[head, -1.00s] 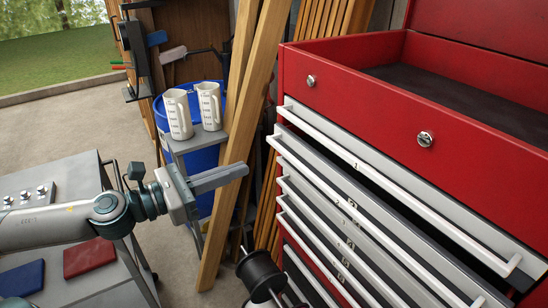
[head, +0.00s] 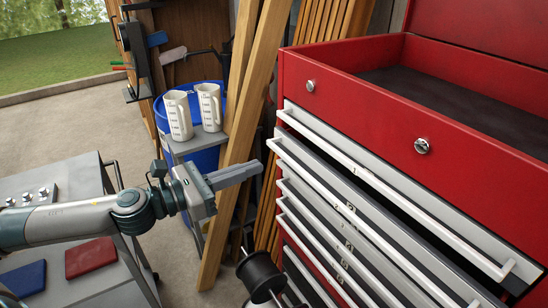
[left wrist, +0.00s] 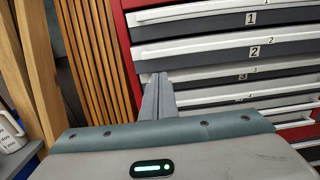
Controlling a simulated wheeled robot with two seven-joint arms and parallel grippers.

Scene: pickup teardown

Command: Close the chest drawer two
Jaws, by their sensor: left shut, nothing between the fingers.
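The red chest (head: 345,105) with white-handled drawers stands on the right in the head view. Drawer two (head: 351,207) is the second drawer from the top and is pulled out past drawer one, with a dark gap above its front. It also shows in the left wrist view (left wrist: 215,50), labelled 2. My left gripper (head: 256,169) is shut and empty, just left of the drawer fronts, pointing toward their left end. In the left wrist view its fingers (left wrist: 158,92) overlap the left end of the drawers below drawer two. I see no clear contact. My right gripper is not visible.
Drawer one (head: 385,185) is above drawer two. Wooden planks (head: 240,130) lean close left of the chest. White jugs (head: 178,115) stand on a small grey stand by a blue barrel. A dark spool-like object (head: 261,272) is below the gripper. A grey cart (head: 110,285) is lower left.

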